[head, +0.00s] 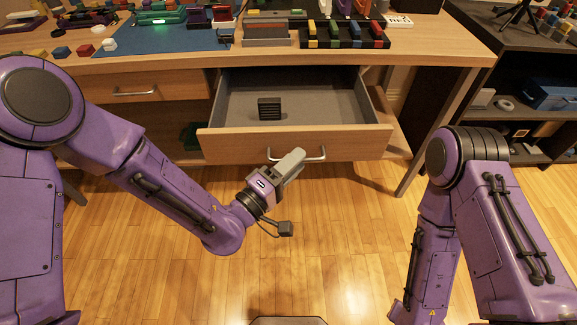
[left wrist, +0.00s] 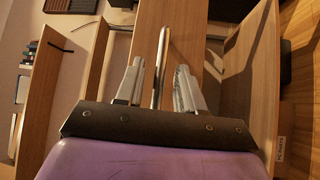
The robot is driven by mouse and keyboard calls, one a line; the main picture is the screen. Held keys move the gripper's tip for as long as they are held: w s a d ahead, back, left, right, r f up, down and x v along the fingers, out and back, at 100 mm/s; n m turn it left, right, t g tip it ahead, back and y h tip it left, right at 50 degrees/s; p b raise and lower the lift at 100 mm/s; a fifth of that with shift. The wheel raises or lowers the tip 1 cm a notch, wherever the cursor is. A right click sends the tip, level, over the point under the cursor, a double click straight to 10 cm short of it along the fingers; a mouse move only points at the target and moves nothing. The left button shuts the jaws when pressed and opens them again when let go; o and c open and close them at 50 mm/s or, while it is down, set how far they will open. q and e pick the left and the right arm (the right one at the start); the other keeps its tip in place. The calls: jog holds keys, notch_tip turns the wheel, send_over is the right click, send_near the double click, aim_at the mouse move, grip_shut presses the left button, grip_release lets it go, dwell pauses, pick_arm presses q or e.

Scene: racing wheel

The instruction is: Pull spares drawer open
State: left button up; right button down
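The spares drawer (head: 221,145) under the desk stands pulled out, with its grey inside showing. A small black ridged block (head: 269,108) lies in it. Its metal bar handle (head: 314,157) is on the drawer front.
The desk top (head: 180,65) carries a blue mat (head: 185,40), a tray of coloured pieces (head: 345,38) and small loose blocks. A closed drawer (head: 165,86) is to the left. A dark shelf (head: 480,60) stands at right. The wooden floor before the drawer is clear.

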pick_arm(q)
jog(key=v, duration=1)
jog(key=shift+s, duration=0.2)
jog(key=shift+a, duration=0.15)
